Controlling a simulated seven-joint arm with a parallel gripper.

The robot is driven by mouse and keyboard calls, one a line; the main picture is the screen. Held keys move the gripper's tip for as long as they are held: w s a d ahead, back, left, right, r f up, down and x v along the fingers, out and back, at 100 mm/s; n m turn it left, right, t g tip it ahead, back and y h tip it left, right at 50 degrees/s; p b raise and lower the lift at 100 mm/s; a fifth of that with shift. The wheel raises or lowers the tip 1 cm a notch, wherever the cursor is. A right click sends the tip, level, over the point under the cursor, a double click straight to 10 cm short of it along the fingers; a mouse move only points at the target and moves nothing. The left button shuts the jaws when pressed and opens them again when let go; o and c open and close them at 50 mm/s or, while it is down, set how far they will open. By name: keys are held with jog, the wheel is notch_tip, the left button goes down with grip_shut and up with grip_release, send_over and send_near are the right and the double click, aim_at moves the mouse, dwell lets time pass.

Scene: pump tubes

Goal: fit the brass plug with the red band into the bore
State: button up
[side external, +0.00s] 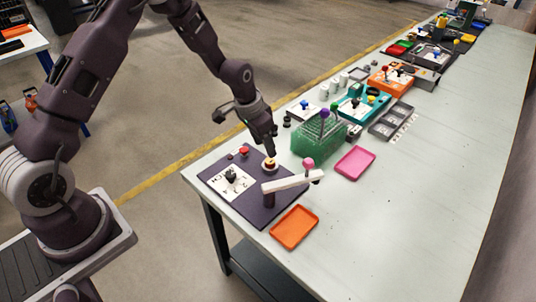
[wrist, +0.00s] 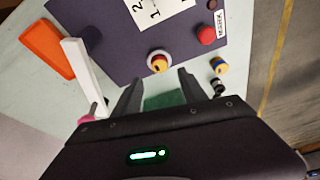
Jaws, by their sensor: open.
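A brass-yellow plug (side external: 270,162) with a reddish band stands in or on a pale round collar on the dark mat. In the wrist view the plug (wrist: 158,65) shows from above, with the pale collar (wrist: 151,54) around it. The bore is hidden, and I cannot tell how deep the plug sits. My gripper (side external: 272,150) is just above the plug, pointing down. In the wrist view my gripper (wrist: 160,78) is open, its two fingers apart, with the plug just beyond the gap between their tips. Nothing is held.
A white lever (side external: 285,183) with a pink knob stands close beside the plug. A red button (side external: 244,151) is on the mat (side external: 265,211). A green rack (side external: 318,142), an orange tray (side external: 294,227) and a pink tray (side external: 355,162) are nearby. The table's right side is clear.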

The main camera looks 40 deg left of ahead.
jog(key=s+d+r, duration=0.1)
jog(key=s+r, duration=0.4)
jog(key=r, duration=0.3)
jog(key=s+d+r+t, duration=0.1)
jog(key=s+r, duration=0.4)
jog(key=r, duration=0.3)
jog(key=s+d+r, duration=0.1)
jog(key=s+r, duration=0.4)
jog(key=r, duration=0.3)
jog(key=s+r+n, duration=0.1)
jog(key=s, duration=0.7)
jog(key=s+d+r+n+t, duration=0.1)
jog(key=s+r, duration=0.1)
jog(key=s, duration=0.7)
jog(key=shift+s+d+y, duration=0.15)
jog(key=shift+d+y, duration=0.1)
jog(key=shift+y, duration=0.05)
jog(key=shift+o, duration=0.2)
jog(key=shift+r, duration=0.1)
